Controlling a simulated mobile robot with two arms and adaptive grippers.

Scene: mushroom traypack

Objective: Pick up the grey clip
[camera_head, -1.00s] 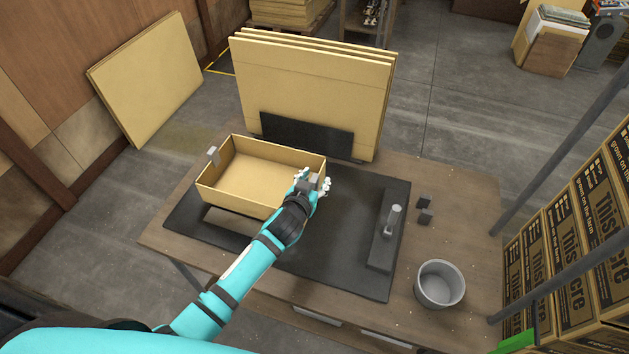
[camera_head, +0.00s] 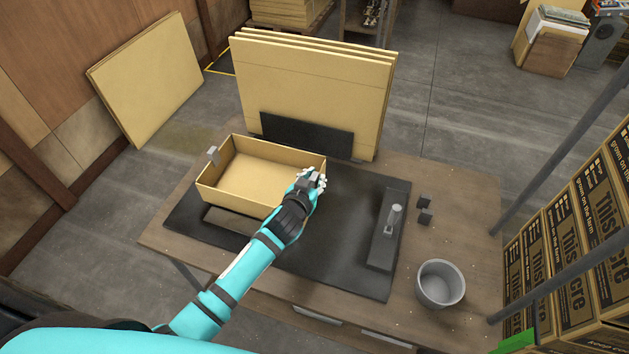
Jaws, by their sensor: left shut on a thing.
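My left gripper (camera_head: 314,180) is at the right end of the open cardboard tray (camera_head: 207,190), beside its right wall. It is shut on a small grey clip, which is mostly hidden by the fingers. I cannot tell whether this clip still touches the tray's wall. Another grey clip (camera_head: 213,154) sits on the tray's left rim. The tray is empty and stands on a black mat (camera_head: 340,262). My right gripper is not in view.
A black block with a grey tool (camera_head: 395,215) lies on the mat's right side. Small dark blocks (camera_head: 425,208) and a grey bucket (camera_head: 440,283) stand right of it. Upright cardboard sheets (camera_head: 315,85) stand in a black holder (camera_head: 305,135) behind the tray.

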